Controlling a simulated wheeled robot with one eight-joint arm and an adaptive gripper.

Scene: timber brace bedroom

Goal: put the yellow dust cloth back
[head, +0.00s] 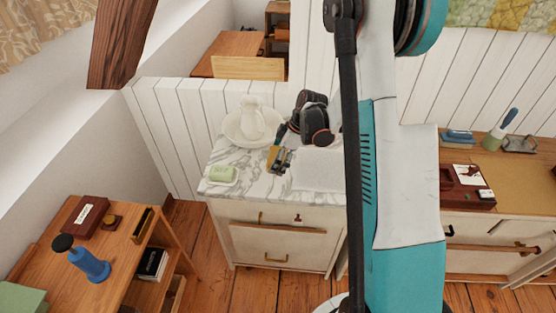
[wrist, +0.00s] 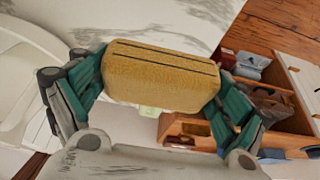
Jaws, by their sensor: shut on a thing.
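The yellow dust cloth (wrist: 160,77) is a folded, block-like bundle with two dark lines along it. My gripper (wrist: 161,82) is shut on it, with teal fingers pressed against its two ends. In the head view the cloth (head: 273,154) shows as a small yellow patch at my gripper (head: 279,158), over the marble-topped washstand (head: 256,187). How far it is above the marble is hard to tell.
A white basin with a jug (head: 250,122) stands at the washstand's back left. A green soap on a dish (head: 222,174) is at its front left. A wooden table (head: 118,238) at left holds a blue object (head: 90,265). A desk (head: 530,172) is at right.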

